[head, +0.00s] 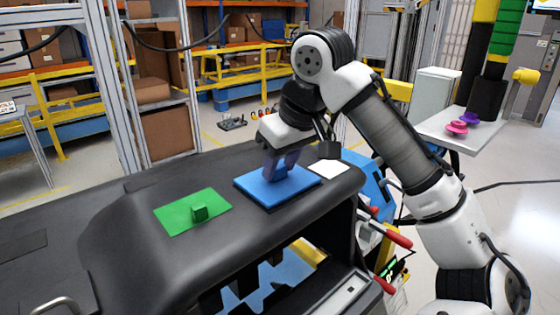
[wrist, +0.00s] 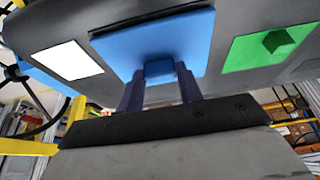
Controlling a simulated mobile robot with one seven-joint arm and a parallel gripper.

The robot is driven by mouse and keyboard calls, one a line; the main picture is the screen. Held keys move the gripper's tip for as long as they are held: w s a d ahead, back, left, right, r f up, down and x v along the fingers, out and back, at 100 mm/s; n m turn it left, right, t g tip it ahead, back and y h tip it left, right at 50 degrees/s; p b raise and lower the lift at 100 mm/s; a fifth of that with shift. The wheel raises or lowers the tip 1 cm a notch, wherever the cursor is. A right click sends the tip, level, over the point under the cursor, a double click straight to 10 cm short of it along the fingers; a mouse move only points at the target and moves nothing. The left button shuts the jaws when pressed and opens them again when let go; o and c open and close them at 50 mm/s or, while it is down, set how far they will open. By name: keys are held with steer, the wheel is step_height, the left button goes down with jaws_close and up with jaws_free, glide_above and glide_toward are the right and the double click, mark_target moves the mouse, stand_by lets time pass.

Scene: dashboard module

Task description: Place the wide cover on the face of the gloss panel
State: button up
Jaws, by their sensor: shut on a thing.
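The blue plate with a small blue block, seemingly the wide cover (head: 252,186), lies nearly flat at the top of the black dashboard. It also shows in the wrist view (wrist: 120,52). My gripper (head: 280,168) is shut on its block from above; the fingers also show in the wrist view (wrist: 160,72). A dark flat edge (wrist: 150,18) shows along the plate's far side in the wrist view. It may be a panel under the plate, but I cannot tell whether it is the gloss panel, or whether the plate touches it.
A green plate with a block (head: 178,216) lies left of the blue one on the dashboard (head: 130,262). A white rectangle (head: 330,168) lies close on the right. A dark flat rectangle (head: 22,246) is at far left. Red-handled clamps (head: 392,237) stick out at the right.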

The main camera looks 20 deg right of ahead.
steer(key=o, duration=1)
steer(key=shift+w+f, duration=0.1)
steer(key=shift+f, duration=0.05)
steer(key=b+v, duration=0.1)
steer(key=v, duration=1.1)
steer(key=shift+r+b, duration=0.25)
steer(key=shift+b, duration=0.15)
